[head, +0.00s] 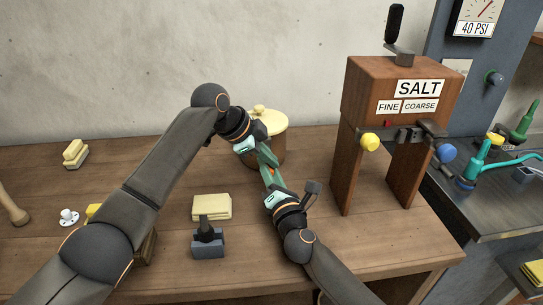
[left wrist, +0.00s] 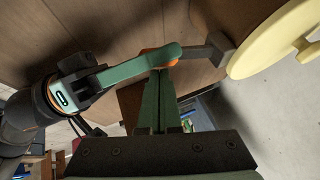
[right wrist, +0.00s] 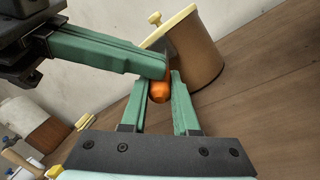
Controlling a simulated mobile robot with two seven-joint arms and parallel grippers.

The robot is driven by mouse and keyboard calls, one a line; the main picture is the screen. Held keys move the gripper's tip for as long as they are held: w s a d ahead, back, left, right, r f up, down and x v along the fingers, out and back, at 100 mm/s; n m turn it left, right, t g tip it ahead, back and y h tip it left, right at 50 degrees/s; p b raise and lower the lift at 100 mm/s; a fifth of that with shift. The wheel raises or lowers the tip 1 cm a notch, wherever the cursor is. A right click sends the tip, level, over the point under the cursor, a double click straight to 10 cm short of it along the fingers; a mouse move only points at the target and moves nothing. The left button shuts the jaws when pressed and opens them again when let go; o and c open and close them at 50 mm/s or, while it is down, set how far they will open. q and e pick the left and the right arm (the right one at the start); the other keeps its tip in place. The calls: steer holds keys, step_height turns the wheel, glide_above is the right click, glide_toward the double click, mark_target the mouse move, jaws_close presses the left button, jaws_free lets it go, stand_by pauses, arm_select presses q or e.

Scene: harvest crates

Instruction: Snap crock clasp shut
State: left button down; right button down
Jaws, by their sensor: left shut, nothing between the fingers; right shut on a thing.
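The brown crock (head: 268,150) stands at the back of the wooden bench with its cream lid (head: 268,120) on. It also shows in the right wrist view (right wrist: 196,50). The dark clasp arm (left wrist: 212,50) reaches from beside the lid to an orange clasp handle (right wrist: 160,92). My right gripper (head: 271,178) is shut on this orange handle at the crock's front. My left gripper (head: 266,158) is shut and empty, its fingertips (left wrist: 160,76) right against or very near the handle and the right fingers. The fingers hide much of the clasp, so its latched state cannot be told.
A wooden salt mill (head: 400,90) stands close on the right. A pale block (head: 212,207) and a dark blue-grey tool (head: 208,241) lie in front. Yellow blocks (head: 75,152) and a small white knobbed piece (head: 68,217) are at left. Bench between them is clear.

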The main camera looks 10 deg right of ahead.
steer(key=c, duration=0.7)
jaws_free()
steer(key=shift+o, duration=0.2)
